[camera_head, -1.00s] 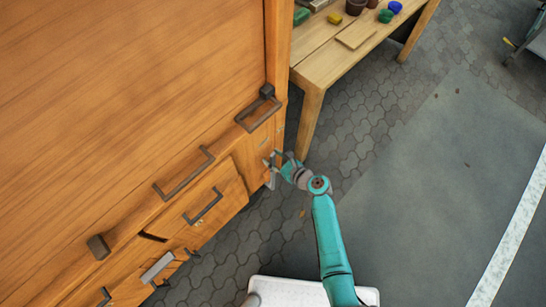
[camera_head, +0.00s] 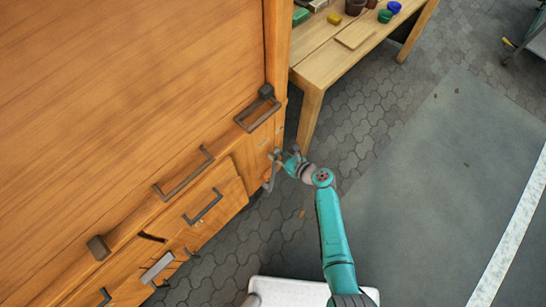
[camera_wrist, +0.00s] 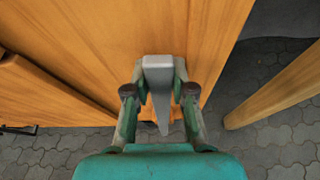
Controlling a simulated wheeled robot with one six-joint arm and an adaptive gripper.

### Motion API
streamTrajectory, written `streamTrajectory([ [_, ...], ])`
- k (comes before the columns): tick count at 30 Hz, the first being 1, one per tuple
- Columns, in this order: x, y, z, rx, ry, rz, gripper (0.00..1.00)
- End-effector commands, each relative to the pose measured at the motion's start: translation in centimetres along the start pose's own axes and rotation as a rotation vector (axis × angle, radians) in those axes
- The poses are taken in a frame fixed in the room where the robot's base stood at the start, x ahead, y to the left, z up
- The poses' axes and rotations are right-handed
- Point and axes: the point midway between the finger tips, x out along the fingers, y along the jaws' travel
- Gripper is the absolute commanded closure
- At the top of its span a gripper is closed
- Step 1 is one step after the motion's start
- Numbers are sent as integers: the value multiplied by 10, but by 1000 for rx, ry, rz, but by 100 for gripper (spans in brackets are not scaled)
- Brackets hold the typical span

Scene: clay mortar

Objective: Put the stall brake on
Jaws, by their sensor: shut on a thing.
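The wooden stall (camera_head: 130,110) fills the left of the head view. A grey metal brake lever (camera_wrist: 158,80) stands out from its lower front panel near the right corner. In the head view the lever (camera_head: 270,180) is small and partly covered by my gripper (camera_head: 279,158). In the wrist view my gripper (camera_wrist: 159,92) is shut on the lever, with one finger on each side of it. The lever's block-like end is nearest the panel, and a narrower tip points down between the fingers. The lever's pivot is hidden.
Dark handles, such as this one (camera_head: 258,113), stick out from the stall front left of my gripper. A wooden table (camera_head: 330,60) with pots stands behind, its leg (camera_wrist: 275,98) close on the right. Paved floor (camera_head: 400,160) lies clear to the right.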

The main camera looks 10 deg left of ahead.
Motion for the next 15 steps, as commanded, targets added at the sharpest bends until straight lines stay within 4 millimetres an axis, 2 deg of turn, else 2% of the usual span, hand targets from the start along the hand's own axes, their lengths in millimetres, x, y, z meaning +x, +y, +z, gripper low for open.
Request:
streamTrajectory([
  [1, 0, -13, 1, 34, 0, 9, 100],
  [6, 1, -38, -2, 144, 1, 56, 100],
  [15, 2, -54, -6, 218, 0, 90, 100],
])
